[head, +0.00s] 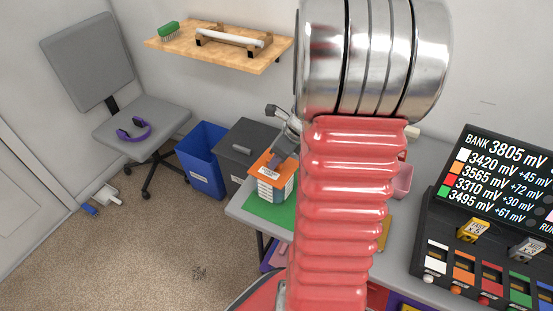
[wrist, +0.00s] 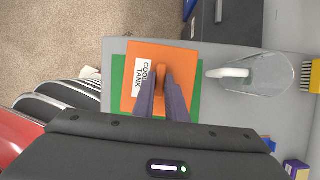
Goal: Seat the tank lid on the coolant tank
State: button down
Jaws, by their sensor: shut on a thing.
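The orange tank lid (wrist: 184,52) fills the middle of the wrist view, with a white label lettered "COOL… TANK" on it. My gripper (wrist: 161,82) is shut on the lid's orange upright grip. In the head view the orange lid (head: 262,163) shows at my gripper (head: 279,160), over the coolant tank (head: 268,191), a pale box with a dark-lettered label. The tank stands on a green mat (head: 262,212), which also shows around the lid in the wrist view (wrist: 116,96). My arm hides part of the tank, and I cannot tell whether the lid touches its rim.
A clear jug with a white handle (wrist: 262,74) stands right of the lid on the grey table (wrist: 225,128). A yellow brush (wrist: 313,76) is at the far right. A charging station (head: 490,235) stands on the right. A dark bin (head: 243,145) and blue bin (head: 203,158) stand beyond the table.

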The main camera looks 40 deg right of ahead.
aim_at(285, 172)
jog(key=shift+f, duration=0.35)
dwell(0.3)
jog(key=c, duration=2.1)
grip_release()
jog(key=shift+o, duration=0.4)
jog(key=o, duration=0.5)
jog(key=shift+r, duration=0.1)
jog(key=v, duration=0.8)
